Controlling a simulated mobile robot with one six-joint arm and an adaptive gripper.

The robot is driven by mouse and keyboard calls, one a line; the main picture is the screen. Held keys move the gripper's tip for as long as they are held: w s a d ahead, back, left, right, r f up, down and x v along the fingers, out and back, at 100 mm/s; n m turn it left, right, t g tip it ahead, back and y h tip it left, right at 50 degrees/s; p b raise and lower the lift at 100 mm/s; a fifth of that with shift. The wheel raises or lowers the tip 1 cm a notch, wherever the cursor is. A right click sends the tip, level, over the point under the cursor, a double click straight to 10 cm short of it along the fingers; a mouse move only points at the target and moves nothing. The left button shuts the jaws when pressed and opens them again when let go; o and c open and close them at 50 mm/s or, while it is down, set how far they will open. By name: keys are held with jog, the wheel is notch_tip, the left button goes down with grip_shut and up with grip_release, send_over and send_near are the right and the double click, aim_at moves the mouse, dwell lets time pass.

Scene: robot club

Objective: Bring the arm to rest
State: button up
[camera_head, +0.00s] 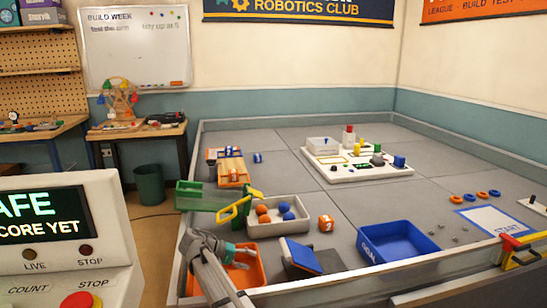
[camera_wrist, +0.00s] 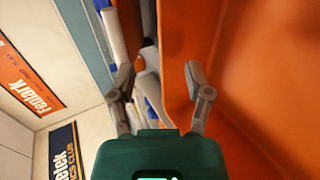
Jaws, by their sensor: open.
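My arm rises from the bottom edge of the head view and bends near the front left corner of the walled field. My gripper (camera_head: 246,256) is low at an orange bin (camera_head: 256,273), overlapping it in that view. In the wrist view my gripper (camera_wrist: 158,72) has its two fingers spread apart, with nothing held between them. A large orange wall (camera_wrist: 265,60) fills the right side there, close to the right finger. Whether the finger touches it I cannot tell.
Nearby are a grey tray (camera_head: 265,230) of orange and blue balls, a green and yellow frame (camera_head: 205,196), a blue slanted piece (camera_head: 305,254) and a blue bin (camera_head: 395,236). The field wall (camera_head: 340,287) runs in front. The middle floor (camera_head: 350,200) is mostly clear.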

jog(key=s+d+r+g+y+p, duration=0.1)
jog(key=s+d+r+p, duration=0.15)
jog(key=d, duration=0.25)
jog(key=s+d+r+g+y+p, duration=0.1)
jog(key=d+r+p, duration=0.1)
jog(key=d+p, duration=0.3)
jog(key=s+d+r+m+y+p, duration=0.2)
jog(key=s+d+r+y+p, duration=0.8)
jog(key=p, duration=0.9)
jog(key=s+d+r, duration=0.3)
jog(key=s+d, duration=0.2)
jog(key=shift+s+r, duration=0.15)
jog(key=shift+r, duration=0.15)
